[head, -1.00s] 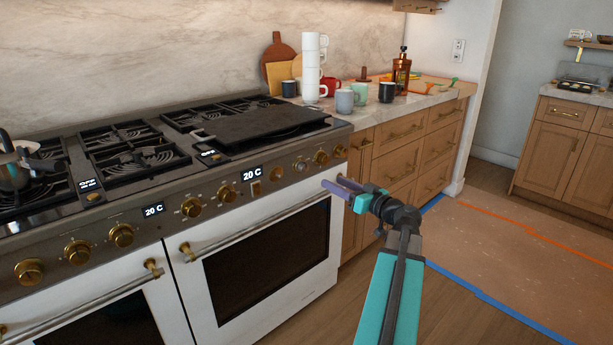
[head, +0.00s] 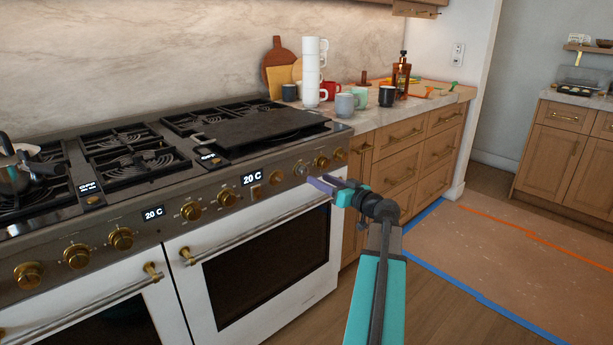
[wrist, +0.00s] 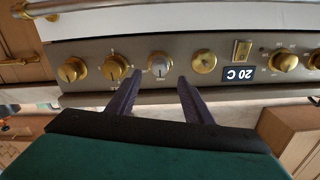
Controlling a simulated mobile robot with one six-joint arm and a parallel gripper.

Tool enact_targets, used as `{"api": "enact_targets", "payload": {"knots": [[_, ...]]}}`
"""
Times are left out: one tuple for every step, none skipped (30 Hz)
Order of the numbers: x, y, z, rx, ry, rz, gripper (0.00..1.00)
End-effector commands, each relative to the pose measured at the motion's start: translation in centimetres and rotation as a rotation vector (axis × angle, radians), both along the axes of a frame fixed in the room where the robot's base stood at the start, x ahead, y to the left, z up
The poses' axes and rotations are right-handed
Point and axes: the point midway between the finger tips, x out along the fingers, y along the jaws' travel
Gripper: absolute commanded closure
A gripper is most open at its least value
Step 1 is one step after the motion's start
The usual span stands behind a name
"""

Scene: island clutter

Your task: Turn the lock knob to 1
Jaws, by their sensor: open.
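A silver-faced knob (head: 301,169), unlike its all-brass neighbours, sits on the range's front panel right of the right-hand 20 C display. It looks like the lock knob, but its markings are too small to read. In the wrist view, which is upside down, the silver knob (wrist: 160,65) appears just beyond and between my fingertips. My gripper (head: 317,183) is open and empty, in front of the panel and slightly below and right of the knob. In the wrist view my gripper (wrist: 160,78) has its two purple fingers apart; no contact with the knob is evident.
Brass knobs (head: 320,162) flank the silver one closely. The oven door handle (head: 260,232) runs below the panel. A black griddle (head: 262,125) lies on the cooktop above. Mugs (head: 345,104) and a bottle (head: 401,75) stand on the counter. The floor to the right is open.

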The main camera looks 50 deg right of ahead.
Motion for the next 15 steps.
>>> {"api": "enact_targets", "payload": {"knots": [[0.9, -0.2, 0.0, 0.0, 0.0, 0.002, 0.54], [1.3, -0.2, 0.0, 0.0, 0.0, 0.001, 0.54], [1.9, -0.2, 0.0, 0.0, 0.0, 0.001, 0.54], [2.3, -0.2, 0.0, 0.0, 0.0, 0.001, 0.54], [2.7, -0.3, 0.0, 0.0, 0.0, 0.001, 0.54], [3.3, -0.4, 0.0, 0.0, 0.0, 0.001, 0.54], [3.7, -0.4, 0.0, 0.0, 0.0, 0.0, 0.54], [4.1, -0.4, 0.0, 0.0, 0.0, 0.0, 0.54], [4.7, -0.4, 0.0, 0.0, 0.0, 0.001, 0.54], [5.0, -0.5, 0.0, 0.0, 0.0, 0.001, 0.54], [5.3, -0.5, 0.0, 0.0, 0.0, 0.0, 0.54], [5.7, -0.6, 0.0, 0.0, 0.0, 0.0, 0.54], [6.0, -0.6, 0.0, 0.0, 0.0, -0.001, 0.54], [6.3, -0.6, 0.0, 0.0, 0.0, -0.001, 0.54], [6.6, -0.6, 0.0, 0.0, 0.0, -0.001, 0.54]]}}
